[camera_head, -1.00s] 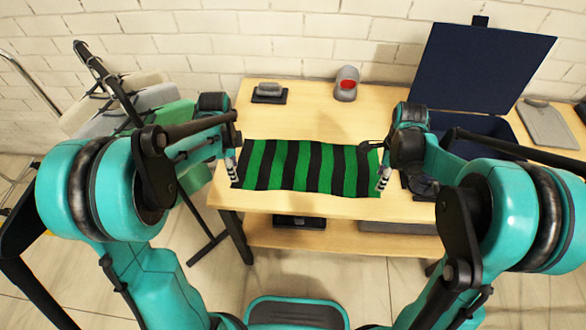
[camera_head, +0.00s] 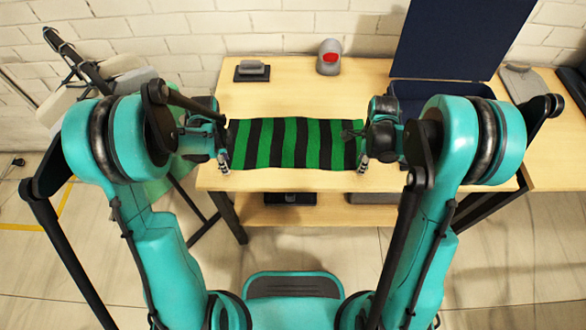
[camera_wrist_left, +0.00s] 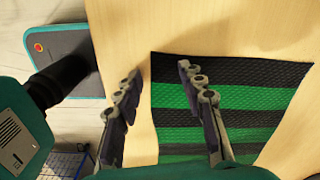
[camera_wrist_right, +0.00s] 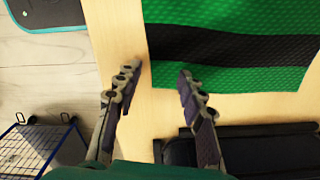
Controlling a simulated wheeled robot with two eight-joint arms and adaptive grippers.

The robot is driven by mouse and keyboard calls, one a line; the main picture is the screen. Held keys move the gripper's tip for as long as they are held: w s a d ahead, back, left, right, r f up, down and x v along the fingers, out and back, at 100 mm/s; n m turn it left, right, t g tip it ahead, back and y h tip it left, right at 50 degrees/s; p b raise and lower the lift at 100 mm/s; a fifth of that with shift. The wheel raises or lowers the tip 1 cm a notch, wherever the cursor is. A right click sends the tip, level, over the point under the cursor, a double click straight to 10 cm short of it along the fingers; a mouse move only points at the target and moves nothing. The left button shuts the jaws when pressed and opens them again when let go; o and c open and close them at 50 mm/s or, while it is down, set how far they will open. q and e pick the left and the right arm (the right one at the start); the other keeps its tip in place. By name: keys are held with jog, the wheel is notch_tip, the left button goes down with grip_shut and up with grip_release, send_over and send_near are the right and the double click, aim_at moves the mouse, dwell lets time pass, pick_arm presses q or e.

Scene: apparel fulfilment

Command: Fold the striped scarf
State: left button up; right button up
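The green and black striped scarf (camera_head: 295,143) lies spread flat on the wooden table (camera_head: 290,179), its stripes running front to back. My left gripper (camera_head: 224,162) is at its front left corner. In the left wrist view, the open fingers (camera_wrist_left: 161,80) straddle the scarf's (camera_wrist_left: 225,107) edge, one over bare wood and one over cloth. My right gripper (camera_head: 362,162) is at the front right corner. In the right wrist view, its open fingers (camera_wrist_right: 158,74) straddle the edge near a corner of the scarf (camera_wrist_right: 235,78). I cannot tell whether the fingertips touch cloth.
A navy box (camera_head: 436,92) with its lid (camera_head: 460,35) raised stands right of the scarf. Behind the scarf are a grey object with a red front (camera_head: 329,57) and a small dark tray (camera_head: 252,72). Bare tabletop lies between them and the scarf.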

pick_arm(q)
jog(key=shift+f, duration=0.15)
pick_arm(e)
jog(key=shift+f, duration=0.2)
pick_arm(q)
jog(key=c, duration=0.7)
pick_arm(e)
jog(key=c, duration=0.7)
pick_arm(q)
jog(key=shift+s+f, duration=0.1)
grip_shut()
pick_arm(e)
jog(key=shift+f, duration=0.1)
grip_shut()
jog(key=shift+s, duration=0.1)
